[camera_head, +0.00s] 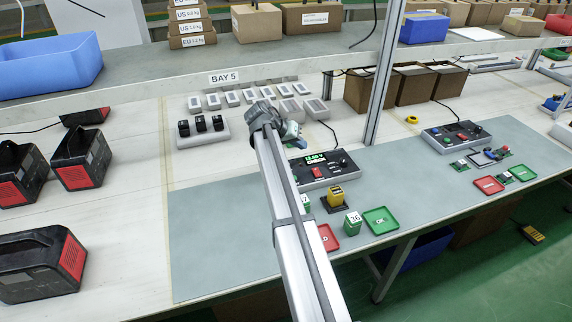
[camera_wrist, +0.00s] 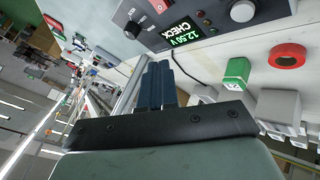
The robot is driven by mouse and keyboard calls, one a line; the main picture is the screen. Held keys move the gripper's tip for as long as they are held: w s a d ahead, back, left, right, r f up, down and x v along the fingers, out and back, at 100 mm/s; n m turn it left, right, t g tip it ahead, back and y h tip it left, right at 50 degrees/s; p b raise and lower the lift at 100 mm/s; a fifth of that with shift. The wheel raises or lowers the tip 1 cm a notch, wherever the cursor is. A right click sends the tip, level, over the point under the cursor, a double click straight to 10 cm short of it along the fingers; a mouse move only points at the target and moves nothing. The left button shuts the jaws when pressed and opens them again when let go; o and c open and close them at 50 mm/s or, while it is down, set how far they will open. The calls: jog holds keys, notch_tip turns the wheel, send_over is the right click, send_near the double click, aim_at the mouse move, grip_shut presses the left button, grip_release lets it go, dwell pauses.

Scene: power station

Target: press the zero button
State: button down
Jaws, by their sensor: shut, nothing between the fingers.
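A dark test console (camera_head: 325,180) with a lit green display (camera_head: 316,158) stands on the bench mat. In the wrist view, the display (camera_wrist: 186,38) reads 12.50 V and CHECK. In the head view, my gripper (camera_head: 297,141) hangs near the console's back left edge, partly hidden by the arm.
A black-and-yellow block (camera_head: 335,199), a green block (camera_head: 352,223), a red tray (camera_head: 327,239) and a green tray (camera_head: 381,220) lie in front of the console. A second console (camera_head: 455,137) is further right. A shelf edge (camera_head: 265,72) and post (camera_head: 384,75) stand behind. The mat's left part is clear.

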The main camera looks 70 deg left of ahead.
jog(key=s+a+r, duration=0.1)
jog(key=s+a, duration=0.3)
jog(key=shift+s+r+y, duration=0.25)
jog(key=shift+r+y, duration=0.05)
jog(key=shift+r, duration=0.1)
jog(key=shift+f, duration=0.2)
jog(key=shift+f, duration=4.25)
jog(key=shift+f, duration=0.15)
jog(key=shift+f, duration=0.25)
jog(key=shift+f, duration=0.45)
jog(key=shift+r, duration=0.9)
